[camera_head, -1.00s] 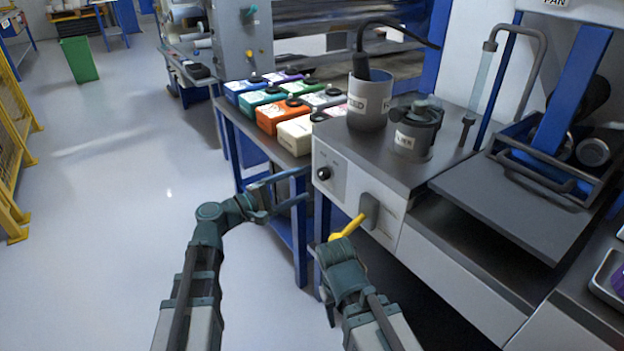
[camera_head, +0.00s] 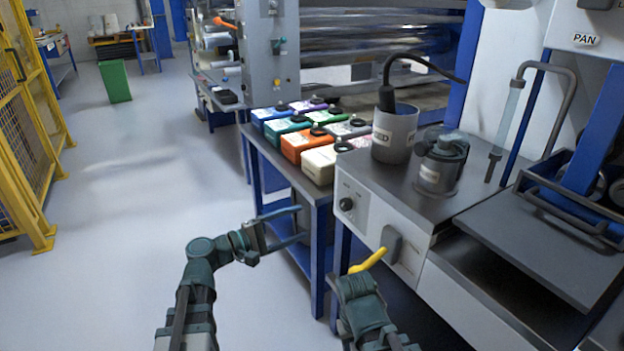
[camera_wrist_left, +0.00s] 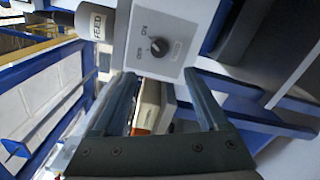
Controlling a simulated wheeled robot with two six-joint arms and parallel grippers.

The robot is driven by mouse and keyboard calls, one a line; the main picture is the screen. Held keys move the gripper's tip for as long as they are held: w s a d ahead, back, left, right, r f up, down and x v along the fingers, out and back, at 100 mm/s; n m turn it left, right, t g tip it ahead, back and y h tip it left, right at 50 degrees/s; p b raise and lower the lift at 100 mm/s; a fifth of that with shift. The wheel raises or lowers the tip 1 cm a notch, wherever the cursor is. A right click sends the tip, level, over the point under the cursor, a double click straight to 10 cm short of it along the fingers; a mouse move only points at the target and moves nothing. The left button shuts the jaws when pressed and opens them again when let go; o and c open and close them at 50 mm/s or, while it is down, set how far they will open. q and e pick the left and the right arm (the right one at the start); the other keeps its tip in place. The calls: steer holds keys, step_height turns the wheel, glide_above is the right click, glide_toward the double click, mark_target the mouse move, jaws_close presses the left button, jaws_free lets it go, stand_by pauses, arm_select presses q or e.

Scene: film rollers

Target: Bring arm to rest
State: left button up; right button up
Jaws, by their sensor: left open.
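My left gripper (camera_head: 284,226) is open and empty in the head view. It is held in front of the blue-legged table, to the left of the grey cabinet. In the left wrist view its two fingers (camera_wrist_left: 165,100) stand apart with nothing between them, and the cabinet's knob panel shows beyond. My right arm (camera_head: 362,306) comes in at the bottom centre, below a yellow lever (camera_head: 367,261) on the cabinet's front. Its fingers cannot be made out, so I cannot tell their state or whether it touches the lever.
Several coloured containers (camera_head: 300,143) stand on the blue-legged table (camera_head: 262,143). The cabinet (camera_head: 380,200) carries a FEED pot (camera_head: 393,135) and a smaller lidded pot (camera_head: 440,163). A yellow fence (camera_head: 22,130) is at the left. The floor (camera_head: 130,240) between is clear.

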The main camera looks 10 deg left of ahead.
arm_select(q)
steer(key=s+d+f+m+g+y, duration=0.5)
steer(key=s+d+f+m+g, duration=0.35)
steer(key=d+f, duration=0.4)
steer(key=s+a+f+m+g+y, duration=0.2)
steer(key=s+a+f+m+y, duration=0.5)
steer(key=s+f+y, duration=0.3)
step_height(320, 180, up, 39)
steer(key=p, duration=3.8)
steer(key=shift+a+y, duration=0.2)
steer(key=shift+y, duration=0.2)
steer(key=shift+r+n, duration=0.1)
steer(key=shift+n, duration=0.15)
